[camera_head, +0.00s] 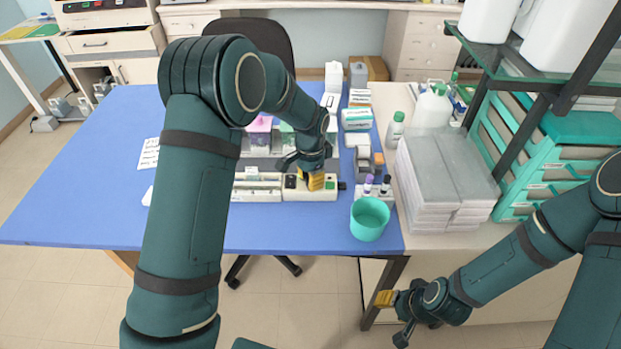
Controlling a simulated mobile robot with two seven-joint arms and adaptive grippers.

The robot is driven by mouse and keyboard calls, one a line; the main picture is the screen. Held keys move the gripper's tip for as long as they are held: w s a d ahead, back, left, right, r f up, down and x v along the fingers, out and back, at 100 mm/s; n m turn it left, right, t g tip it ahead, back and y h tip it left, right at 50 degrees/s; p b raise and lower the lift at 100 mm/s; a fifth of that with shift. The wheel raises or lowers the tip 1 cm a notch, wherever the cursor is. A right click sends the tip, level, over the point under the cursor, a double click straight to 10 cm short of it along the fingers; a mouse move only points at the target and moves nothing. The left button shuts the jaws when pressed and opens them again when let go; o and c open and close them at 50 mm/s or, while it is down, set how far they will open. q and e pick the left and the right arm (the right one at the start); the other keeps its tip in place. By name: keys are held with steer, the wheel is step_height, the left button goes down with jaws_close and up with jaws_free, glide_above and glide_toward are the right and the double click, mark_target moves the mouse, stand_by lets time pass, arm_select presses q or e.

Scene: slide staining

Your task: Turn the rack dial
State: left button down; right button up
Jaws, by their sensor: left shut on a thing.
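The staining rack is a long cream unit (262,188) on the blue table. My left gripper (315,183) reaches down onto its right part, with yellow fingertips against the top. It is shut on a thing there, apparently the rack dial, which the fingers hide. A green patch shows just right of the fingertips, and a black knob (341,186) sticks out at the unit's right end. My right gripper (388,303) hangs low at the front, beyond the table's front edge and away from the rack. Whether its fingers are open or shut is unclear.
A teal cup (369,219) and purple-capped vials (376,184) stand right of the rack. Grey boxes (445,180), a white bottle (395,128) and a shelf (540,62) crowd the right side. The blue table (75,190) is mostly clear at left.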

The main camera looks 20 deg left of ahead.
arm_select(q)
steer(key=n, duration=0.4)
steer(key=shift+n, duration=0.3)
steer(key=n, duration=0.4)
steer(key=shift+n+p, duration=0.3)
steer(key=n, duration=0.4)
steer(key=shift+r+p, duration=0.1)
steer(key=shift+p, duration=0.3)
steer(key=shift+n+p, duration=0.5)
steer(key=shift+n, duration=1.8)
steer(key=c, duration=0.7)
jaws_free()
